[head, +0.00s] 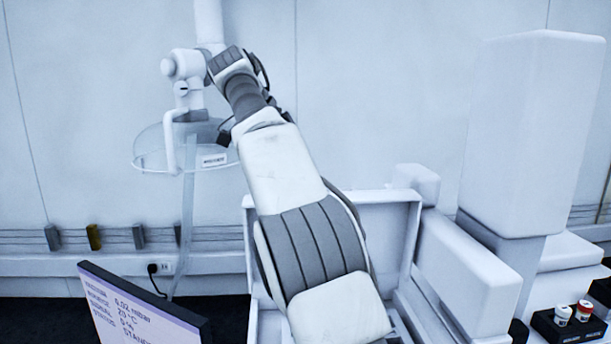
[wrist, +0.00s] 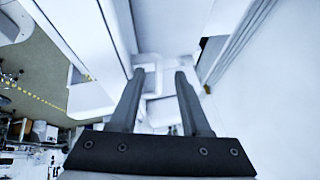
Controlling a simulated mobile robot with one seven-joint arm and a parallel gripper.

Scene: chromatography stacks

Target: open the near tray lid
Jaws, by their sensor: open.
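My gripper (wrist: 161,74) shows in the wrist view with its two dark fingers apart and nothing between them. White surfaces lie beyond and beside the fingers, and I cannot tell which of them is the near tray lid. In the head view my arm crosses the middle and covers much of a white open-topped box with an upright panel (head: 395,232) at its back. I cannot tell whether this panel is a tray lid standing open. My gripper cannot be made out clearly in the head view.
A screen (head: 135,308) stands at the lower left. A tall white column (head: 530,135) rises at the right, with a white block (head: 468,265) before it. A clear dome (head: 160,150) hangs at the left.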

